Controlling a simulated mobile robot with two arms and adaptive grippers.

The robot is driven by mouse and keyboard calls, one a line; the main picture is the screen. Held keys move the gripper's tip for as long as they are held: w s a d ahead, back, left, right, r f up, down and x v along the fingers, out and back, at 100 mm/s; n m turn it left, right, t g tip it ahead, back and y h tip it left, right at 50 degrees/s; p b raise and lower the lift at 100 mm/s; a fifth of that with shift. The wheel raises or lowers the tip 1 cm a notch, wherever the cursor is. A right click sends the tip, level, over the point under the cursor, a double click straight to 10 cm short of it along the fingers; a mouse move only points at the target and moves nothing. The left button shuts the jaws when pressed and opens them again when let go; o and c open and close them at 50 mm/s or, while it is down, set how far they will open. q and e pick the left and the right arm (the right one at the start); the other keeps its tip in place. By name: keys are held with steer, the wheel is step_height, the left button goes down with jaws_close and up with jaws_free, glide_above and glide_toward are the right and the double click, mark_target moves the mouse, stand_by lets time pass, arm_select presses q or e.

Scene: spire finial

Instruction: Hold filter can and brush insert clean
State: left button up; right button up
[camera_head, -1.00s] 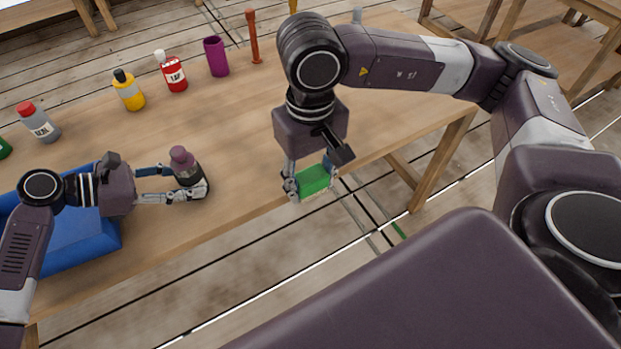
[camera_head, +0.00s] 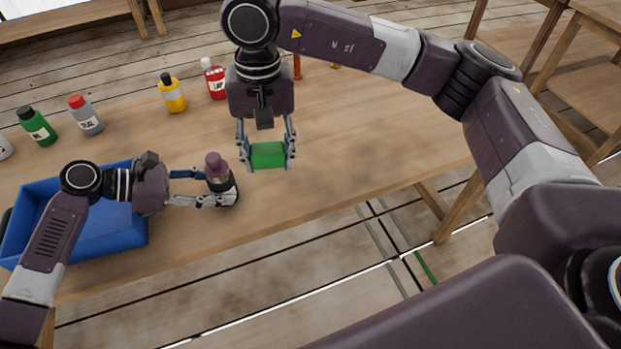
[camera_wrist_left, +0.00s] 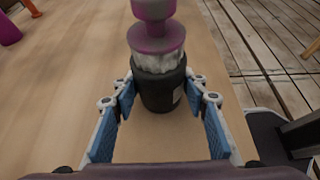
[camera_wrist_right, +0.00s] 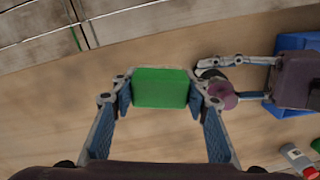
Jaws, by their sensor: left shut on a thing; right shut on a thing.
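The filter can (camera_head: 224,188) is a dark cylinder standing upright on the table near its front edge. A purple insert (camera_head: 215,163) with a knob rises from its top; a dusty grey-white band (camera_wrist_left: 157,64) shows below the purple disc in the left wrist view. My left gripper (camera_head: 218,187) is shut around the can from the left. My right gripper (camera_head: 267,163) points down and is shut on a green block (camera_head: 268,154), which seems to be the brush. The block is above the table, right of the can and apart from it. No bristles show in the right wrist view (camera_wrist_right: 160,88).
A blue bin (camera_head: 105,232) stands left of the can. Several bottles line the back, among them green (camera_head: 37,126), grey with a red cap (camera_head: 86,116), yellow (camera_head: 173,93) and red (camera_head: 214,79). The table's right part (camera_head: 390,140) is clear.

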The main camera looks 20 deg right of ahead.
mark_target(213, 161)
steer(key=w+a+r+m, duration=0.1)
steer(key=w+a, duration=0.1)
steer(key=a, duration=0.1)
steer(key=w+a+r+m, duration=0.1)
steer(key=w+a+r, duration=0.1)
steer(key=a, duration=0.1)
steer(key=w+a+r+m, duration=0.1)
steer(key=w+a+r, duration=0.1)
steer(key=a, duration=0.1)
steer(key=shift+w+a+r, duration=0.25)
steer(key=shift+a, duration=0.1)
steer(key=shift+f, duration=1.85)
steer(key=shift+f, duration=0.6)
steer(key=shift+w, duration=0.1)
steer(key=shift+w, duration=0.45)
steer(key=shift+s, duration=1.1)
steer(key=shift+w, duration=1.1)
steer(key=shift+s+r, duration=0.1)
steer(key=shift+s, duration=0.95)
